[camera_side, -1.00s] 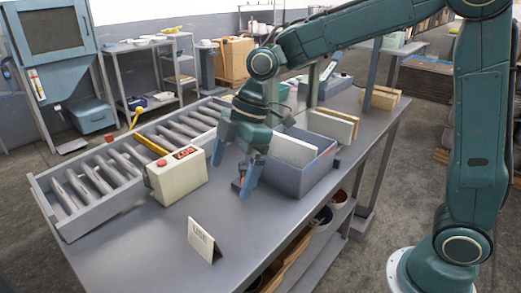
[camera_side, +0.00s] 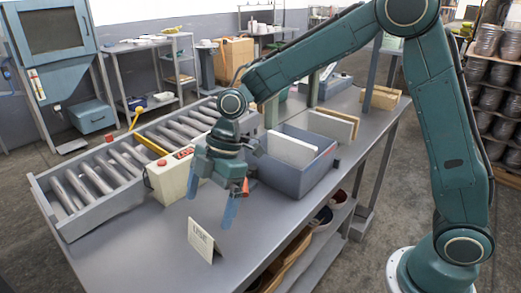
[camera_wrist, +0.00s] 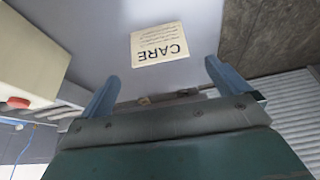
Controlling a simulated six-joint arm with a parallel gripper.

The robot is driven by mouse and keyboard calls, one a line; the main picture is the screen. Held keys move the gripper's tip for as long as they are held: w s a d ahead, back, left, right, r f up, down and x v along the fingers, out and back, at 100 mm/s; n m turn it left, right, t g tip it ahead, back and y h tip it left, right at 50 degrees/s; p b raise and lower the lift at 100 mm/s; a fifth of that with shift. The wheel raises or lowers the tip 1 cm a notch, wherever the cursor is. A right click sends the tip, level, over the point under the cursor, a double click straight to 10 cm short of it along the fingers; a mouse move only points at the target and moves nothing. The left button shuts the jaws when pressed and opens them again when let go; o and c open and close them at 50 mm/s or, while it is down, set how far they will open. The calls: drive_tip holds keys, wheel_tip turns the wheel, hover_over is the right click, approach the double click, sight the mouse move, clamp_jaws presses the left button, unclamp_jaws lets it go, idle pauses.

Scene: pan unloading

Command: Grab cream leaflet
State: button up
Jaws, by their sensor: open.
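The cream leaflet (camera_side: 200,239) stands folded like a tent on the grey table, near its front edge in the side view. Its face there reads something like "USE". In the wrist view a cream face (camera_wrist: 160,46) marked "CARE", with small lines of print, lies just beyond and between my fingertips. My gripper (camera_side: 209,210) is open and empty, its blue fingers pointing down behind the leaflet and apart from it. Both fingers also show in the wrist view (camera_wrist: 161,74).
A cream box with a red display (camera_side: 172,179) stands left of my gripper, close to it. A grey-blue bin (camera_side: 285,182) holding upright panels is to the right. A roller tray (camera_side: 90,215) lies at left. A small orange object (camera_side: 245,187) sits behind my fingers.

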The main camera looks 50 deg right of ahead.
sight(200, 233)
drive_tip(key=shift+x, duration=2.35)
drive_tip(key=shift+x, duration=2.6)
drive_tip(key=shift+r, duration=0.1)
drive_tip(key=c, duration=0.9)
drive_tip(key=shift+r, duration=0.1)
wheel_tip(200, 233, up, 20)
drive_tip(key=shift+f, duration=0.1)
